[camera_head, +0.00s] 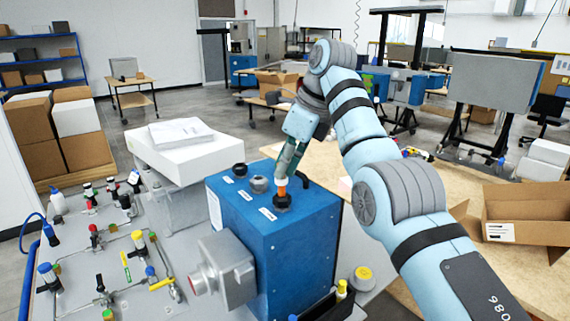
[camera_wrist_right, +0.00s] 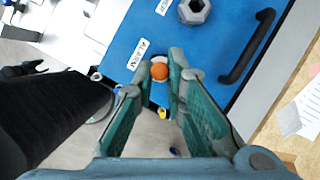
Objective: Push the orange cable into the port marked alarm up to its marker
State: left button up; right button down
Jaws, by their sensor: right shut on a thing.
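The orange cable (camera_head: 282,187) stands upright at a dark round port (camera_head: 282,201) on top of the blue analyser box (camera_head: 262,232). In the right wrist view the cable's round orange end (camera_wrist_right: 160,72) lies between the fingertips, beside a white label (camera_wrist_right: 138,54) that appears to read alarm. My right gripper (camera_head: 287,175) points down from above, shut on the cable; it also shows in the right wrist view (camera_wrist_right: 162,66). The cable's marker and its depth in the port cannot be made out.
A grey hexagonal fitting (camera_wrist_right: 194,11) and a black handle (camera_wrist_right: 248,46) sit near the port on the blue top. A white box (camera_head: 184,155) stands behind left. A valve panel (camera_head: 130,265) is at left; an open carton (camera_head: 525,212) lies at right.

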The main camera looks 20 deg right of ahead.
aim_at(285, 178)
jog(key=shift+f+b, duration=1)
jog(key=shift+f, duration=0.25)
jog(key=c, duration=1.6)
grip_release()
jog(key=shift+w, duration=0.1)
jog(key=shift+o, duration=0.2)
notch_tip(285, 178, up, 7)
jog(key=p, duration=0.8)
jog(key=shift+r, duration=0.2)
jog(key=shift+f, duration=0.1)
